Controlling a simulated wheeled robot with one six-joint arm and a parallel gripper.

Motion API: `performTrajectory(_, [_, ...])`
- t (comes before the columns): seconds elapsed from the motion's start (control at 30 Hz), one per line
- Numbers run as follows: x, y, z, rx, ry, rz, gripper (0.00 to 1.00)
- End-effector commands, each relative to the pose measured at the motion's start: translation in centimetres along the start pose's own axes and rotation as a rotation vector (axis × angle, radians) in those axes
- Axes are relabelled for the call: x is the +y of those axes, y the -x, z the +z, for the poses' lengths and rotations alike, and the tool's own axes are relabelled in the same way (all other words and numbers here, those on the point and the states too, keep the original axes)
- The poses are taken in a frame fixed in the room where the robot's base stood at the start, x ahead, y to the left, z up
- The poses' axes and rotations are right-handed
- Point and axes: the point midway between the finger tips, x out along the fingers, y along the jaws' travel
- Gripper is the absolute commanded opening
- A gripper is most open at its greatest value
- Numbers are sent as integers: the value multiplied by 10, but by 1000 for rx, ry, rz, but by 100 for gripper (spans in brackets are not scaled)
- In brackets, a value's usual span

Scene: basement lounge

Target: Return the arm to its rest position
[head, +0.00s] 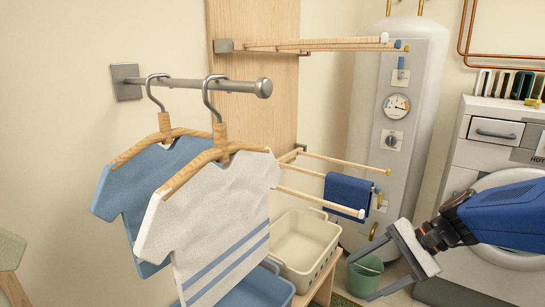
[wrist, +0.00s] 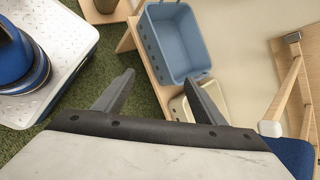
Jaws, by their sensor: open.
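My gripper (head: 360,277) is at the lower right of the head view, at the end of my blue arm (head: 505,215). Its two grey fingers are spread and point left and down, with nothing between them. In the wrist view my gripper (wrist: 159,77) also shows two fingers apart and empty, above the green rug and the edge of a wooden bench. The rest of the arm runs out of the head view on the right. No rest mount for the arm can be made out.
White (head: 215,215) and blue (head: 125,190) shirts hang from a wall rod (head: 190,84). A blue towel (head: 348,197) hangs on wooden rods. Cream (head: 303,243) and blue (wrist: 180,45) baskets stand on the bench (wrist: 140,60). A green bucket (head: 362,280), boiler (head: 395,130) and washing machine (head: 485,150) stand nearby.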

Motion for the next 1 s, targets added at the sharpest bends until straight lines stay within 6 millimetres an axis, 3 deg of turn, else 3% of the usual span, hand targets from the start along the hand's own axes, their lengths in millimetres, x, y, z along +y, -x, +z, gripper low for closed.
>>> performTrajectory(0.2, [47, -1, 21, 173, 305, 167, 64])
performTrajectory(0.5, [94, 20, 26, 410, 733, 374, 64])
performTrajectory(0.8, [115, 49, 24, 605, 1080, 527, 64])
performTrajectory(1.0, [117, 57, 23, 649, 1155, 561, 64])
